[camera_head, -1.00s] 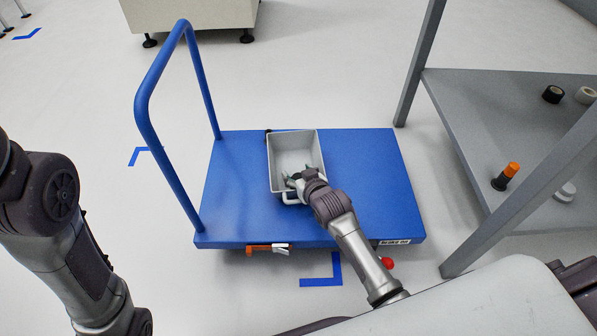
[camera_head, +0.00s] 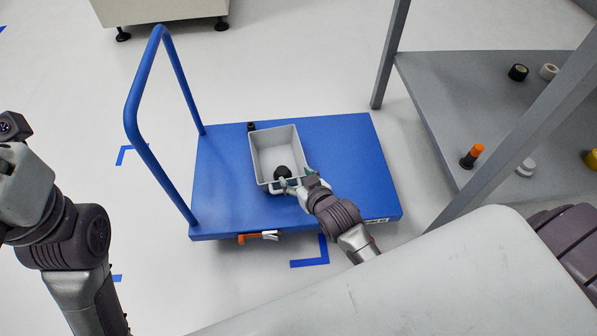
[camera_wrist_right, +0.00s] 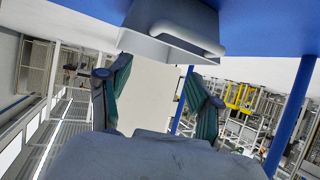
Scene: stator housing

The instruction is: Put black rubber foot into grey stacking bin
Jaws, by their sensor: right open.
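The grey stacking bin (camera_head: 262,158) stands on the blue cart. A round black object, which looks like the black rubber foot (camera_head: 283,172), lies inside it near the near wall. My right gripper (camera_head: 296,182) is at the bin's near right rim, with greenish fingers apart and nothing between them. In the right wrist view the two fingers of the right gripper (camera_wrist_right: 158,72) are spread and empty, below the bin (camera_wrist_right: 165,40) and its handle bar. I cannot tell whether a finger touches the rim. My left arm shows at the left edge; its fingers are not visible.
The blue cart (camera_head: 345,150) has free deck right of the bin and an upright handle (camera_head: 140,95) at left. A small black piece (camera_head: 251,126) sits behind the bin. A grey shelf (camera_head: 440,95) at right holds an orange-topped item (camera_head: 472,156) and rolls.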

